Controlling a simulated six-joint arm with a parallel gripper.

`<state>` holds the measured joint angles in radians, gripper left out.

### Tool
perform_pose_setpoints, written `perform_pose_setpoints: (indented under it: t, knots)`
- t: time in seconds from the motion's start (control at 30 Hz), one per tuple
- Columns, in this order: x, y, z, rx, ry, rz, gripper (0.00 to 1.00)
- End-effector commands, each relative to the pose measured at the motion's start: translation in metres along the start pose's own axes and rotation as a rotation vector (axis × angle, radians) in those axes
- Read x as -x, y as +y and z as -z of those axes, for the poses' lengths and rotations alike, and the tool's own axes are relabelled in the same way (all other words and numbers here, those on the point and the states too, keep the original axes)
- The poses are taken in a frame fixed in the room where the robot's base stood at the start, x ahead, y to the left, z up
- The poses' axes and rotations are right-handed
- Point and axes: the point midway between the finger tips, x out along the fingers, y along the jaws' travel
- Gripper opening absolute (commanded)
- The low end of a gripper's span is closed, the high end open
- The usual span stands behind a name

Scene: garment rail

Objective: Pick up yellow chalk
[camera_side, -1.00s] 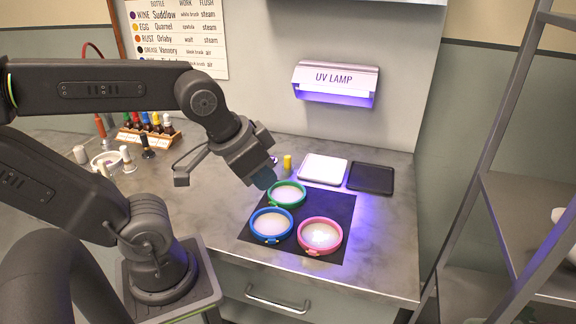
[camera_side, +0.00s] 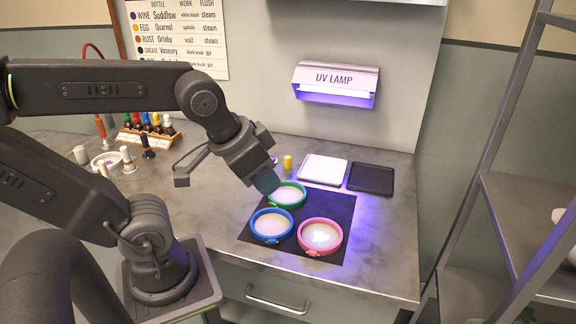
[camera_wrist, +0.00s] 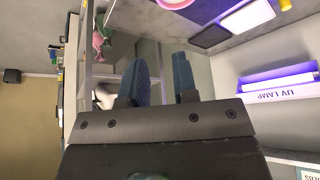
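The yellow chalk (camera_side: 288,162) is a short yellow cylinder standing upright on the grey counter, left of the white tray, in the side view. A yellow piece that looks like it shows at the top right edge of the wrist view (camera_wrist: 286,5). My gripper (camera_side: 267,184) is above the back left of the black mat, close to the green-rimmed hoop and in front and left of the chalk. In the wrist view my two blue fingers (camera_wrist: 162,78) are apart, with nothing between them.
Green (camera_side: 287,194), blue (camera_side: 272,226) and pink (camera_side: 320,236) hoops lie on the black mat (camera_side: 342,207). A white tray (camera_side: 323,169) and a black tray (camera_side: 371,179) lie behind. The UV lamp (camera_side: 335,84) hangs on the wall. Several bottles (camera_side: 148,140) stand left.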

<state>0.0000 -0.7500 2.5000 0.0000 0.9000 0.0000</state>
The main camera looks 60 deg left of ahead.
Motion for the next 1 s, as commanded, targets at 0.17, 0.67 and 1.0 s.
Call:
perform_pose_setpoints:
  t: [0.17,0.67,1.0]
  knots:
    - [0.0,0.0,0.0,0.0,0.0,0.0,0.44]
    - [-0.001,-0.011,0.023,0.102,-0.036,0.024,0.54]
    - [-0.033,-0.093,0.12,0.624,-0.185,0.145,0.54]
